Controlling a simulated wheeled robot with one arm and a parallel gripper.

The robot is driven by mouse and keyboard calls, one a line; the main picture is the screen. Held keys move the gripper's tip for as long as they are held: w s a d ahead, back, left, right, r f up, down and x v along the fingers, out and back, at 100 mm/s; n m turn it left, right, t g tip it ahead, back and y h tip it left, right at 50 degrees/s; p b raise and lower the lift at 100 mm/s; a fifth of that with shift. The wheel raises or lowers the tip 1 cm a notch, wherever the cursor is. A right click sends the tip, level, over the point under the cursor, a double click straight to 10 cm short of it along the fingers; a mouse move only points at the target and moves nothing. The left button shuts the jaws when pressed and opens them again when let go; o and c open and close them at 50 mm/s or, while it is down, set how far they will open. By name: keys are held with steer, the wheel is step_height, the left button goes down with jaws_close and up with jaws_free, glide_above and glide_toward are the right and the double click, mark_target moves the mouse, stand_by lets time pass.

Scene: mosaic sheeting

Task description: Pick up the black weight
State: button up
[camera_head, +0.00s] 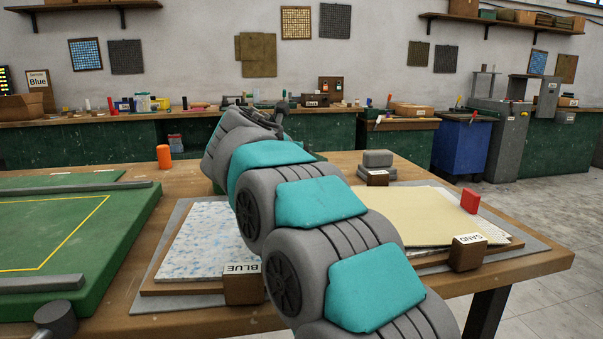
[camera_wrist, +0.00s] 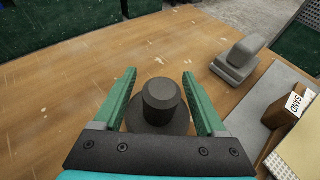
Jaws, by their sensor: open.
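The black weight (camera_wrist: 160,100) stands upright on the wooden table in the wrist view, a dark cylindrical knob on a wider round base. My gripper (camera_wrist: 159,73) is open, with one green finger on each side of the knob. Gaps show between the fingers and the knob, and nothing is held. I cannot tell the exact height of the fingertips over the base. In the head view my arm reaches over the table and hides the weight.
A grey block with a handle (camera_wrist: 237,64) stands right of the weight. It also shows in the head view (camera_head: 378,158). The SAND board (camera_head: 420,215) and BLUE board (camera_head: 200,235) lie nearer. An orange cylinder (camera_head: 164,157) stands left. Bare table lies left of the weight.

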jaws_close()
stand_by(0.6)
stand_by(0.8)
